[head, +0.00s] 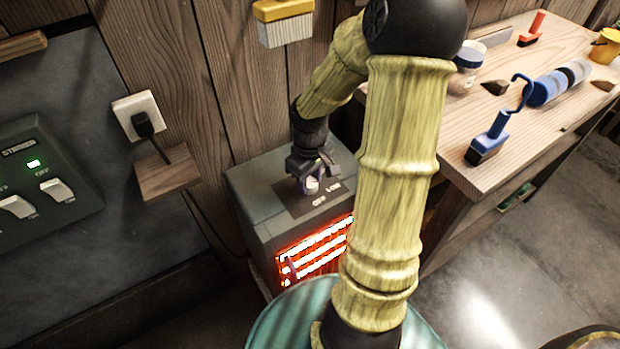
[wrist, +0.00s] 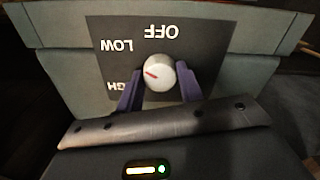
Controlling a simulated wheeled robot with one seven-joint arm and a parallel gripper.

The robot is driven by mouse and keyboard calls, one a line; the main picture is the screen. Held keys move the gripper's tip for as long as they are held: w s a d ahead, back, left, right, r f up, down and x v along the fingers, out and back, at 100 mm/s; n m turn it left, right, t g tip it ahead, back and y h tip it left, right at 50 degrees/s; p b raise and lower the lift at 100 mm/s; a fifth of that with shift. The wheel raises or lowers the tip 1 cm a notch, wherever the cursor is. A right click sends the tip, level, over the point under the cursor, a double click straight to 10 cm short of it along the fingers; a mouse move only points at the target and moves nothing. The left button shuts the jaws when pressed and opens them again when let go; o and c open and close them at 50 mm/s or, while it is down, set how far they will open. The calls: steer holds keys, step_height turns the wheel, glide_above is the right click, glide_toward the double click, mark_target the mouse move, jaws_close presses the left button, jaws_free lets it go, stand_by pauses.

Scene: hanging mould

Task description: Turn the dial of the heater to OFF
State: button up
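The heater (head: 262,207) is a grey box with glowing orange bars on its front. Its round, pale dial (wrist: 159,73) is on a dark panel (wrist: 205,40) with OFF, LOW and HIGH labels, upside down in the wrist view. The dial's red mark points left, between LOW and HIGH and away from OFF. My gripper (wrist: 158,76) has its two purple fingers on either side of the dial, with small gaps visible, so it looks open around it. In the head view, my gripper (head: 313,178) is over the heater top, partly hiding the dial (head: 312,185).
A wooden workbench (head: 545,125) with brushes, a jar and a blue roller stands right of the heater. On the left are a switch panel (head: 45,185) with a green light and a wall socket (head: 138,115) with a plug and cord. A brush (head: 284,22) hangs above.

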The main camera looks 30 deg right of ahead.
steer(key=shift+c, duration=1.3)
steer(key=shift+m, duration=0.5)
steer(key=m+p, duration=0.1)
steer(key=m, duration=0.3)
steer(key=shift+r+m, duration=0.1)
steer(key=shift+m, duration=0.2)
steer(key=m, duration=0.3)
steer(key=shift+p, duration=0.4)
steer(key=shift+m+p, duration=0.45)
steer(key=shift+m, duration=1.25)
steer(key=o, duration=1)
